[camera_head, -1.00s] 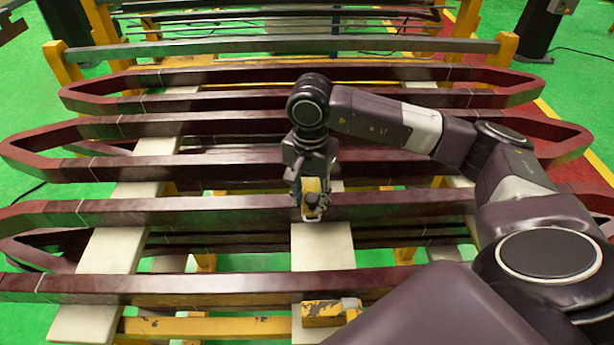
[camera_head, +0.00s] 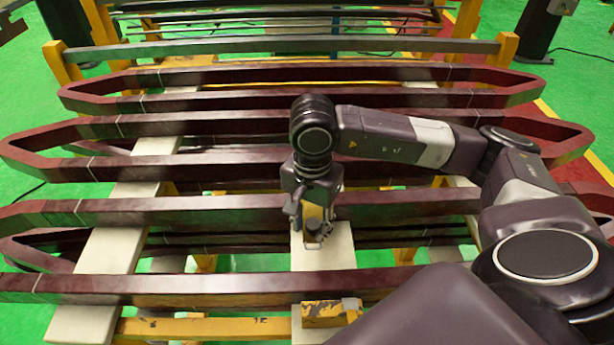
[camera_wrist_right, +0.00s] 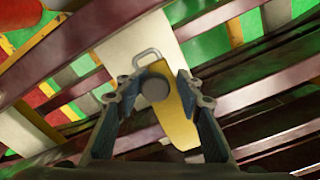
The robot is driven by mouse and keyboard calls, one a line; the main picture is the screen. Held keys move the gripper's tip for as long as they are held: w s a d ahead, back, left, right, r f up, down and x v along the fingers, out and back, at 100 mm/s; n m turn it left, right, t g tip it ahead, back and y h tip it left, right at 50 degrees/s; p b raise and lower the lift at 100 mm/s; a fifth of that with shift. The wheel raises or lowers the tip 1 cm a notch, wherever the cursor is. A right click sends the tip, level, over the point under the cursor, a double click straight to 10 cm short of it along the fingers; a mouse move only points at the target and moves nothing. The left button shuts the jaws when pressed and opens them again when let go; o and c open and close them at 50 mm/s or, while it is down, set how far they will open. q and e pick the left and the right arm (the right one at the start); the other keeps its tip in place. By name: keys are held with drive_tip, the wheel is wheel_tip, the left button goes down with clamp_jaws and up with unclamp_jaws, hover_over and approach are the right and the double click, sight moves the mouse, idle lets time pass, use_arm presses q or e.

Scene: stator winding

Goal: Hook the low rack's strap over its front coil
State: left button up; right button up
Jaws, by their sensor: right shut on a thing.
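The strap (camera_head: 313,213) is a yellow band with a round dark knob and a metal loop at its end. My right gripper (camera_head: 312,232) is shut on it, pointing down; in the head view it covers part of the strap. In the right wrist view the fingers (camera_wrist_right: 155,98) are on either side of the knob, with the yellow strap (camera_wrist_right: 175,118) behind it and the loop (camera_wrist_right: 146,57) beyond. The front coil (camera_head: 200,287) is a long dark red bar nearer me than the gripper; the strap looks apart from it. My left gripper is not in view.
More dark red coil bars (camera_head: 220,168) lie in rows behind. A pale board (camera_head: 335,255) runs under the gripper, another pale board (camera_head: 110,250) to the left. A chipped yellow beam (camera_head: 205,327) lies in front of the near bar.

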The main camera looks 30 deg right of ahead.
sight(319, 286)
drive_tip(key=shift+s+a+f+b, duration=0.1)
drive_tip(key=shift+s+a, duration=0.25)
drive_tip(key=shift+s, duration=0.5)
drive_tip(key=shift+s+a+f+b, duration=0.15)
drive_tip(key=shift+s+a, duration=0.25)
drive_tip(key=shift+s, duration=0.4)
drive_tip(key=shift+s+a+b, duration=0.1)
drive_tip(key=shift+s+a, duration=0.25)
drive_tip(key=shift+s, duration=0.5)
drive_tip(key=shift+s+a+b, duration=0.3)
drive_tip(key=shift+s+a, duration=0.35)
drive_tip(key=shift+s, duration=0.35)
drive_tip(key=shift+s+a+b, duration=0.25)
drive_tip(key=shift+s+a, duration=0.35)
drive_tip(key=shift+s, duration=0.4)
drive_tip(key=shift+s+a+r+p, duration=0.15)
drive_tip(key=shift+s+p, duration=0.1)
drive_tip(key=shift+p, duration=0.1)
drive_tip(key=shift+s+a+p, duration=0.3)
drive_tip(key=shift+s+p, duration=0.2)
drive_tip(key=shift+p, duration=0.15)
drive_tip(key=o, duration=1.6)
drive_tip(key=shift+w+d, duration=0.2)
drive_tip(key=shift+d, duration=0.15)
drive_tip(key=o, duration=0.6)
drive_tip(key=shift+a, duration=0.2)
drive_tip(key=shift+c, duration=0.2)
drive_tip(key=shift+a, duration=0.1)
